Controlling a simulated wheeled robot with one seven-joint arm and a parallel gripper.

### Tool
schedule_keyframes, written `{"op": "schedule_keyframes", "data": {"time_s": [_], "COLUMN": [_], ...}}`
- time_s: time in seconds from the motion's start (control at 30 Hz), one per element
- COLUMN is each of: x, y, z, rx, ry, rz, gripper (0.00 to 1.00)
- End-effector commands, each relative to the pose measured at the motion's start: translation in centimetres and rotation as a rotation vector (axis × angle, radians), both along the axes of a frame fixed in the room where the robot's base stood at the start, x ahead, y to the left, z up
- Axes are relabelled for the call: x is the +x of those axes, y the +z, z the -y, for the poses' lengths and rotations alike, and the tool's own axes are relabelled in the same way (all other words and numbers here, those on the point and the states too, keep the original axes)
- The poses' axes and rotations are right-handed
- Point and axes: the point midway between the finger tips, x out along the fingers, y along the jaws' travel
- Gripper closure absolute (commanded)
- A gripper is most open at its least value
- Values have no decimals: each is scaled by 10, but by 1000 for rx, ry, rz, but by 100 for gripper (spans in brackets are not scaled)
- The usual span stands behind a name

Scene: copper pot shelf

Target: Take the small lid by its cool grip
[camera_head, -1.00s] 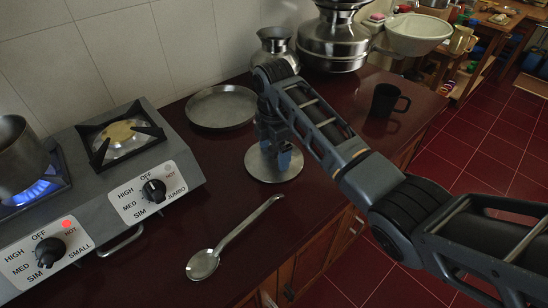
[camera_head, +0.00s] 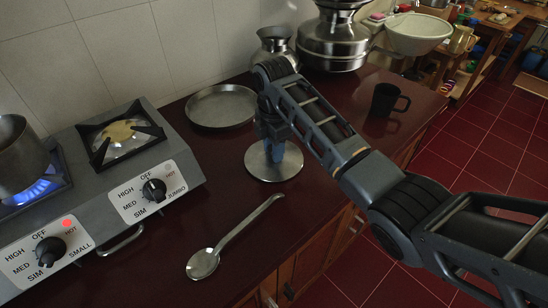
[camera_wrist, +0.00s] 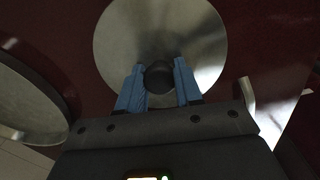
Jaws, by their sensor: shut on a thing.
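The small lid (camera_head: 261,170) is a round steel disc near the middle of the dark red counter. In the wrist view the lid (camera_wrist: 205,45) shows a round black knob (camera_wrist: 158,76) as its grip. My gripper (camera_head: 274,152) is directly above the lid, pointing down. In the wrist view the blue fingers of my gripper (camera_wrist: 158,88) stand on both sides of the knob and are shut on it. I cannot tell whether the lid is lifted off the counter.
A steel spoon (camera_head: 204,263) lies in front of the lid. A shallow steel plate (camera_head: 222,106) lies behind it. The stove (camera_head: 125,185) is on the left, with a lit burner under a pot (camera_head: 18,150). A black mug (camera_head: 384,101) and steel vessels (camera_head: 331,42) stand behind my arm.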

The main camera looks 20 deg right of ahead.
Motion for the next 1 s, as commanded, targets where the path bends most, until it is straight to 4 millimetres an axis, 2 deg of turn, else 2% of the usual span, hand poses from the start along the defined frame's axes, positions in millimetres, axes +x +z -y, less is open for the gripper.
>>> {"op": "schedule_keyframes", "data": {"time_s": [0.03,0.37,0.47,0.67,1.0], "x": [-4,-5,-4,-2,-41], "y": [-7,-4,4,36,84], "z": [0,0,0,0,54], "rx": [0,0,0,0,-1], "ry": [-1,-1,0,-1,-4], "rz": [-13,-16,-14,-6,-8], "gripper": [98,98,98,98,98]}}
